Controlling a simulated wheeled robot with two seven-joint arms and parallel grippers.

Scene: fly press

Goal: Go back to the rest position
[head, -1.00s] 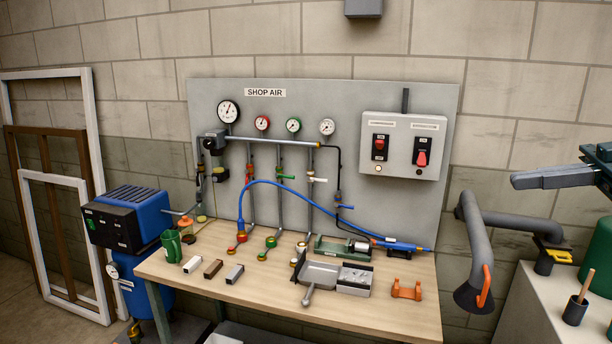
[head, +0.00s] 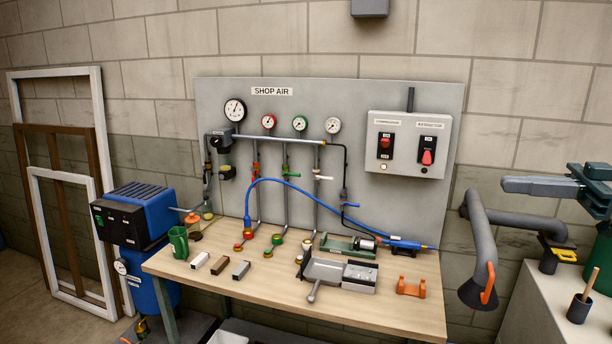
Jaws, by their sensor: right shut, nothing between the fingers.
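My right gripper (head: 506,185) comes in at the right edge, dark grey with its fingers pointing left. It is shut and empty, held in the air in front of the block wall, above the grey extraction pipe and the side cabinet. It touches nothing that I can see. My left gripper is not in view. The SHOP AIR panel (head: 350,100) stands behind the wooden bench (head: 240,288), clear of the gripper.
The grey extraction arm (head: 482,235) with an orange handle hangs right of the bench, below my right gripper. A cabinet (head: 540,310) with a brush pot (head: 579,308) stands at the right. A blue compressor (head: 150,215) stands left of the bench.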

